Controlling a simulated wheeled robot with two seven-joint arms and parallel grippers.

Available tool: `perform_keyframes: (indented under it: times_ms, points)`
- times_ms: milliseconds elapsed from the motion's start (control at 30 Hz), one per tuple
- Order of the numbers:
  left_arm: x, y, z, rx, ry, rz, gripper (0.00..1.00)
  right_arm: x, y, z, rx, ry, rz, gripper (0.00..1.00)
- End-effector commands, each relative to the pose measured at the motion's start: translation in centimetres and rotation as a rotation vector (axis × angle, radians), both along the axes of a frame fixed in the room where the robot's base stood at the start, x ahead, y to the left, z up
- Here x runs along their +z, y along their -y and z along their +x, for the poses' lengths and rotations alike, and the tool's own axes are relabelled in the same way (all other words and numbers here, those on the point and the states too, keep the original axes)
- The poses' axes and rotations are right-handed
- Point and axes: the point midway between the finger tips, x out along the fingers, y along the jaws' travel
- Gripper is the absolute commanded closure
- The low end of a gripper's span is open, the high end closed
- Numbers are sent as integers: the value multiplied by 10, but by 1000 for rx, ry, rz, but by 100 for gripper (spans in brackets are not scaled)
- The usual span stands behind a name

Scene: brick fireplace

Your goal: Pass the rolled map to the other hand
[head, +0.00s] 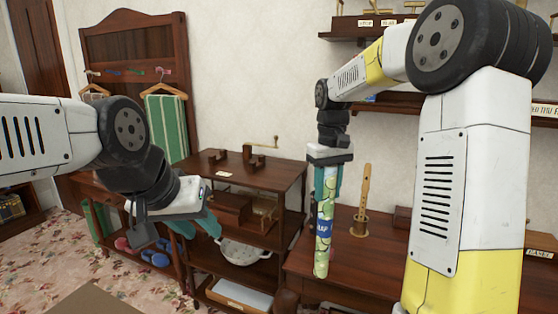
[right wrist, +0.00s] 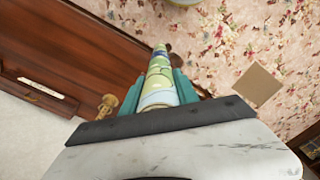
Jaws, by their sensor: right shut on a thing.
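The rolled map (head: 322,254) is a pale green and yellow tube with a blue label band. It hangs nearly upright from my right gripper (head: 328,192), whose teal fingers are shut around its upper part. In the right wrist view the map (right wrist: 160,72) runs away from the camera between the teal fingers of the right gripper (right wrist: 158,92). My left gripper (head: 196,228) is at the left, lower and well apart from the map. Its teal fingers are spread and nothing shows between them.
A wooden table (head: 296,265) with a flute on a stand (head: 362,205) is behind the map. A shelf unit (head: 275,174) with a white colander (head: 245,252) stands behind my left gripper. Wall shelves (head: 390,104) are at the upper right. Floral carpet is at lower left.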

Motion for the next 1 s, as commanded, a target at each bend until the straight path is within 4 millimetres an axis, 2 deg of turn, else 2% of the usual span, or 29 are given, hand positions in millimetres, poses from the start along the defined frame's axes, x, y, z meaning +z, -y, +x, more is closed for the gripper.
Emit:
perform_keyframes:
  times_ms: [33,67,300,400,500,567,767,1000]
  points:
    - [0,0,0,0,0,0,64,-23,3,-5,-30,-9,-1,100]
    - [0,0,0,0,0,0,64,-35,5,-7,-49,-9,-1,100]
    - [0,0,0,0,0,0,64,-163,19,-26,-244,-14,-3,100]
    - [0,0,0,0,0,0,64,-204,24,-30,-309,-11,-3,100]
    - [0,0,0,0,0,0,64,-231,27,-32,-354,-7,-3,100]
    - [0,0,0,0,0,0,64,-241,28,-33,-371,-4,-1,100]
    - [0,0,0,0,0,0,64,-229,18,-24,-320,3,1,100]
    - [0,0,0,0,0,0,64,-193,-24,6,-103,6,1,100]
